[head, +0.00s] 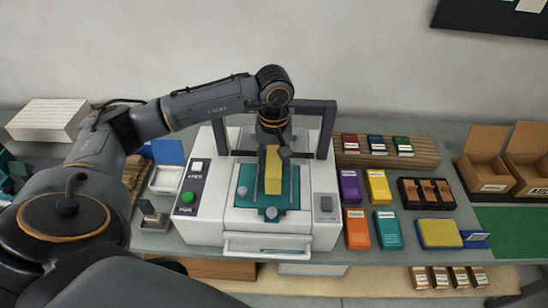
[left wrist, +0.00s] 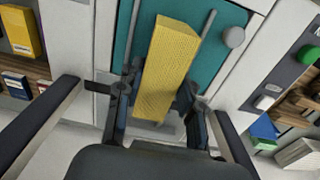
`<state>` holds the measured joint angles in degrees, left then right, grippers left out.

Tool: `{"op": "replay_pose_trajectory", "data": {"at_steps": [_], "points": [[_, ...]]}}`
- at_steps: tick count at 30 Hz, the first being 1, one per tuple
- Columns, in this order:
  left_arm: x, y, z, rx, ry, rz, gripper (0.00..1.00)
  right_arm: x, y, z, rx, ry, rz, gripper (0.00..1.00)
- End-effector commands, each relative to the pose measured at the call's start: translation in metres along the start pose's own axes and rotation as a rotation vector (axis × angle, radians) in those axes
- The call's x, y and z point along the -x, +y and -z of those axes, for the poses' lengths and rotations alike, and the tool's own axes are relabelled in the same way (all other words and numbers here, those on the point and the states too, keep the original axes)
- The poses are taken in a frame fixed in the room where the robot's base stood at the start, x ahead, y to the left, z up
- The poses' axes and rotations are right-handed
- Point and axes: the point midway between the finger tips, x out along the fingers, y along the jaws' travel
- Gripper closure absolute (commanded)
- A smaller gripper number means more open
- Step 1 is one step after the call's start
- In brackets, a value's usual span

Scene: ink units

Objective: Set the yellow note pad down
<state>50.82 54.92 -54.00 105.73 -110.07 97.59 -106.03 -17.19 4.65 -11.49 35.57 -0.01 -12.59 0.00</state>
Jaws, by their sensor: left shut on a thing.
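The yellow note pad (head: 273,172) is a long yellow block over the teal bed (head: 243,183) of the white machine in the head view. My left gripper (head: 273,150) reaches down from above, under the machine's dark frame, and is shut on the pad. In the left wrist view the pad (left wrist: 168,70) sits between the two fingers (left wrist: 155,110), slightly tilted in the picture, with the teal bed (left wrist: 200,55) behind it. I cannot tell whether the pad touches the bed. My right gripper is not in view.
The machine's dark frame (head: 328,130) stands close around my left wrist. Right of it are an orange box (head: 357,229), a teal box (head: 388,230), a dark tray (head: 427,206) and a yellow pad with blue (head: 440,233). Open cardboard boxes (head: 485,165) and a green mat (head: 515,228) lie farther right.

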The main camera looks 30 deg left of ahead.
Motion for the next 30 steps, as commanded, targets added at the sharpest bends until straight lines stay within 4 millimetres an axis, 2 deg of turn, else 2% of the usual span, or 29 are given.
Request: {"op": "replay_pose_trajectory", "data": {"at_steps": [5, 6, 9, 17, 21, 23, 26, 30], "points": [[-0.004, 0.0, 0.0, 0.0, 0.001, 0.0, 1.0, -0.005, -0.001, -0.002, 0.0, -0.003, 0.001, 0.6], [-0.004, 0.0, 0.0, 0.0, 0.0, 0.0, 0.61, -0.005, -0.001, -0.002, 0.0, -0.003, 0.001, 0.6], [-0.003, 0.0, 0.0, 0.0, 0.0, 0.0, 0.41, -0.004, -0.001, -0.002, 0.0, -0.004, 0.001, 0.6], [-0.002, 0.0, 0.0, 0.001, 0.0, 0.0, 0.4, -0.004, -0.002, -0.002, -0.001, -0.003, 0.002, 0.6], [0.003, 0.0, 0.0, 0.001, 0.0, 0.0, 0.4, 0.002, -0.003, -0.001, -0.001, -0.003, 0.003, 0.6], [0.006, 0.001, 0.001, 0.001, 0.003, -0.002, 0.4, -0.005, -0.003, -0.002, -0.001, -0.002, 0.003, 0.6], [0.022, 0.001, 0.001, 0.0, 0.005, -0.004, 0.4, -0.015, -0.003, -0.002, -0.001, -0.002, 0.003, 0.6], [0.054, 0.001, 0.001, 0.0, 0.006, -0.005, 0.4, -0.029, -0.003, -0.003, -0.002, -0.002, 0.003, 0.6]]}}
